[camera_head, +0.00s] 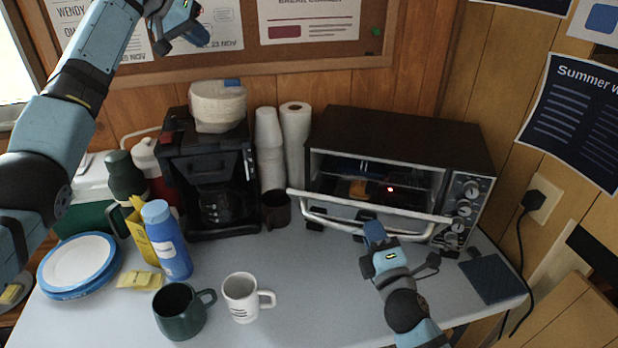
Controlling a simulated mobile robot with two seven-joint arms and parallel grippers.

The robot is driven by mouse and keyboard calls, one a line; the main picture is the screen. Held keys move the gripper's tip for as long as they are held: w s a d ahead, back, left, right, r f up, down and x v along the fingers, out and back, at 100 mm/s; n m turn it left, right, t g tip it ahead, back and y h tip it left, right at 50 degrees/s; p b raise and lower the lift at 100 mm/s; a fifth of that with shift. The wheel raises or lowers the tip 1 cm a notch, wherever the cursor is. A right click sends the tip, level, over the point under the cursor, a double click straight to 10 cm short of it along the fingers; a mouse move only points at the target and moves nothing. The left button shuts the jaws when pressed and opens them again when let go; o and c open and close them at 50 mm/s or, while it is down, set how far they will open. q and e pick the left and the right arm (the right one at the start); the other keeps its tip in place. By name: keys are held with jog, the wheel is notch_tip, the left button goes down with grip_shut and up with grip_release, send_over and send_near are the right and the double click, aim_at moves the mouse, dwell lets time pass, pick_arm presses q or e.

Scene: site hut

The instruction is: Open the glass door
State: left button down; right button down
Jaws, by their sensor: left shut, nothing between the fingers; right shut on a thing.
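The toaster oven (400,135) stands at the back right of the table, dark-topped with a silver front. Its glass door (345,202) looks tilted partly outward, its pale top edge standing off the oven's front. The interior with a rack and a small red light shows above that edge. A curved silver handle (325,220) runs along the door's front. My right gripper (373,230) is shut on the handle near its middle; the fingertips are partly hidden. My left gripper (185,28) is shut and empty, raised high before the notice board, far from the oven.
A green mug (180,312) and a white mug (242,297) stand at the front. A blue bottle (168,240), plates (78,262) and coffee maker (205,165) are left. A dark square pad (492,278) lies right of my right arm. The table before the oven's left half is clear.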

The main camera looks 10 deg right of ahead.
pick_arm(q)
jog(key=s+d+r+m+g+y, duration=0.1)
jog(key=s+d+r+m, duration=0.15)
jog(key=d, duration=0.35)
jog(key=s+d+r+m+g, duration=0.1)
jog(key=s+d, duration=0.3)
jog(key=d, duration=0.2)
jog(key=n+g+y, duration=0.3)
jog(key=g+y, duration=0.1)
jog(key=y, duration=0.3)
send_near(308, 193)
jog(key=w+d+r, duration=0.2)
jog(key=w+r, duration=0.2)
jog(key=w, duration=0.1)
jog(key=shift+m, duration=0.25)
jog(key=s+f, duration=0.1)
jog(key=f, duration=0.2)
jog(key=s+a+f, duration=0.1)
jog(key=f, duration=0.3)
jog(key=s+f, duration=0.1)
jog(key=f, duration=0.2)
jog(key=shift+s+a+f, duration=0.15)
jog(key=shift+a+f, duration=0.1)
jog(key=shift+s+a+f, duration=0.2)
jog(key=shift+s+f, duration=0.2)
jog(key=shift+s, duration=0.1)
